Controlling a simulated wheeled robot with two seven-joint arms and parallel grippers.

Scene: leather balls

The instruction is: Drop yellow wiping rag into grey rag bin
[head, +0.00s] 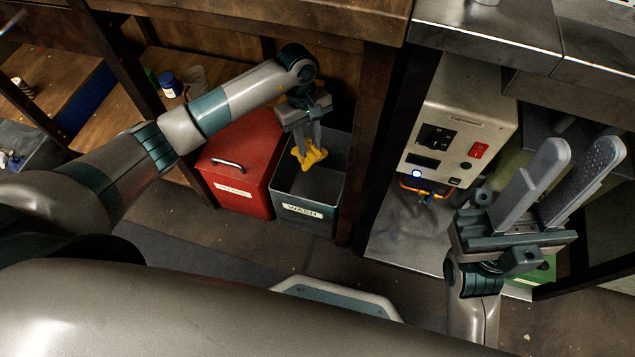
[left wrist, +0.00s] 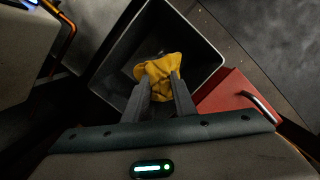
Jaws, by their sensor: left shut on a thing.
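The yellow wiping rag (head: 309,155) is pinched in my left gripper (head: 308,146), which points down over the open grey rag bin (head: 308,213). The bin carries a label reading "WASH" and stands on the floor. In the left wrist view the rag (left wrist: 160,68) sits between the two fingers of my left gripper (left wrist: 162,84), with the bin's wall (left wrist: 205,37) around it. I cannot tell exactly how far the rag is below or above the rim. My right gripper (head: 568,185) is open and empty, pointing up at the right.
A red lidded box (head: 240,165) with a handle stands against the bin's left side; it also shows in the left wrist view (left wrist: 228,92). A dark wooden post (head: 368,140) is right of the bin. A beige control unit (head: 458,125) stands further right.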

